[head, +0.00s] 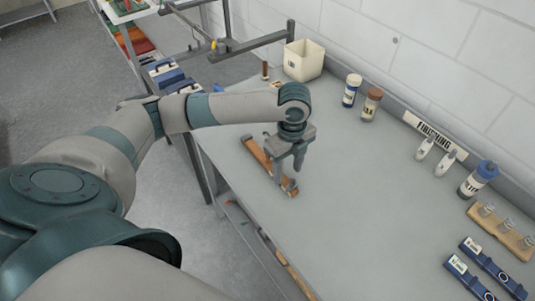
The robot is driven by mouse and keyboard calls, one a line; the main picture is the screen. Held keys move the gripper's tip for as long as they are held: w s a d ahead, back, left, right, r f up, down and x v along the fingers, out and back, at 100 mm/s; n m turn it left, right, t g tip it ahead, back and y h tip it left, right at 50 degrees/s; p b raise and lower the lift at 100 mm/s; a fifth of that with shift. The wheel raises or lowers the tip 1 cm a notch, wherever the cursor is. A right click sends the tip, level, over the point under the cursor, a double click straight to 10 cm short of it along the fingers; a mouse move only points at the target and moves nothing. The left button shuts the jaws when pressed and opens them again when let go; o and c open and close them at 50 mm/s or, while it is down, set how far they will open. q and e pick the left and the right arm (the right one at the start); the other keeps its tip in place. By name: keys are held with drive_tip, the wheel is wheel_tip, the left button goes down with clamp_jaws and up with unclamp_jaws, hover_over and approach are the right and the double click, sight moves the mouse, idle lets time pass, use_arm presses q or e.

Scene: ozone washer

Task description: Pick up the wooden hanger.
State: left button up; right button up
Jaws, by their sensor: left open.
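A brown wooden piece, which looks like the wooden hanger (256,155), lies on the grey table near its left edge, slanting from upper left to lower right. My left gripper (287,183) points down over the lower right part of it. Its fingers are open, one on either side of the wood as seen from here. The gripper hides the middle of the hanger, and I cannot tell whether the fingers touch it. My right gripper is not in view.
The grey table (350,220) has a wide clear area right of the gripper. A cream bin (303,60), bottles (351,90) and a sign (435,136) line the wall. A wooden rack (502,230) and blue items (470,277) are at right. A metal frame (235,45) stands behind.

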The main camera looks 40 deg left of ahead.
sight(287, 183)
use_arm(q)
drive_tip(key=shift+f+p, duration=0.6)
drive_tip(key=shift+p, duration=0.1)
wheel_tip(287, 183, down, 3)
drive_tip(key=shift+p, duration=0.8)
drive_tip(key=shift+f, duration=0.5)
drive_tip(key=shift+w, duration=0.1)
clamp_jaws()
